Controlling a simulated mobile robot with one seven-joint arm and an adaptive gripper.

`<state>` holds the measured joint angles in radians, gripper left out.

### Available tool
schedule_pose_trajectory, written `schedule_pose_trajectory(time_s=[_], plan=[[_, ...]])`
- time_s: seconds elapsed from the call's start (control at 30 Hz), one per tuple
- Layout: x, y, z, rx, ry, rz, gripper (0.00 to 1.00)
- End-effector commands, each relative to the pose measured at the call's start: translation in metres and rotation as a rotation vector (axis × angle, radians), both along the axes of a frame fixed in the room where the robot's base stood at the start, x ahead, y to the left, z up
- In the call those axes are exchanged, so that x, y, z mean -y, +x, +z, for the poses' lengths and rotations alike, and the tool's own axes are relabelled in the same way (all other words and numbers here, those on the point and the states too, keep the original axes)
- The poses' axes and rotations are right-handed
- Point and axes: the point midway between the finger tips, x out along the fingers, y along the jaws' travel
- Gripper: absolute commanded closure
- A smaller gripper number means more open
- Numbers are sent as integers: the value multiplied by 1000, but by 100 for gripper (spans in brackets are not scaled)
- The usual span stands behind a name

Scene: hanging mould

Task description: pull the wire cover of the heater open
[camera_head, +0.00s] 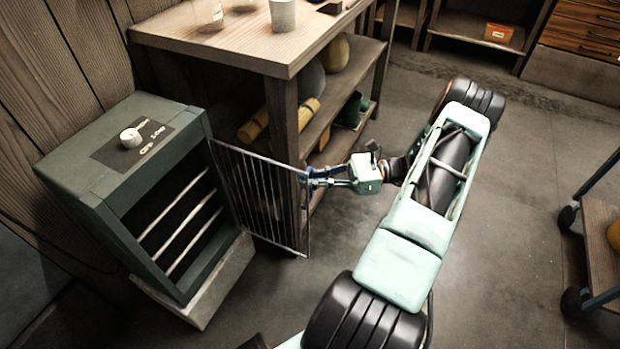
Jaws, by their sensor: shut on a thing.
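The heater (128,158) is a dark green box on a pale block at the left, with a white knob on top. Its front is exposed and shows several pale bars inside. The wire cover (262,195), a grid of thin vertical wires in a frame, stands swung out from the heater's right edge, well away from the front opening. My gripper (311,177) is at the cover's free outer edge, near its upper corner, and is shut on it. The exact finger contact is small and hard to make out.
A wooden workbench (255,50) with a lower shelf stands right behind the cover, with one leg close to my gripper. A wheeled cart (600,240) is at the right edge. A wooden drawer unit (583,35) is at the back right. The floor (510,200) between is clear.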

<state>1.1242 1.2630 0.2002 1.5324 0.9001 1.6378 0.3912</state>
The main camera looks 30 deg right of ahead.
Motion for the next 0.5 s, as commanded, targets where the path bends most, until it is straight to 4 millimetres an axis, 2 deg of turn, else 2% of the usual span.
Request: schedule_pose_trajectory(time_s=[0.23, 0.27, 0.4, 0.5], plan=[[-1, 1, 1, 1, 2, 0, 100], [-1, 1, 1, 1, 2, 0, 89], [-1, 1, 1, 0, 1, 0, 73], [0, 1, 0, 0, 1, 0, 72]])
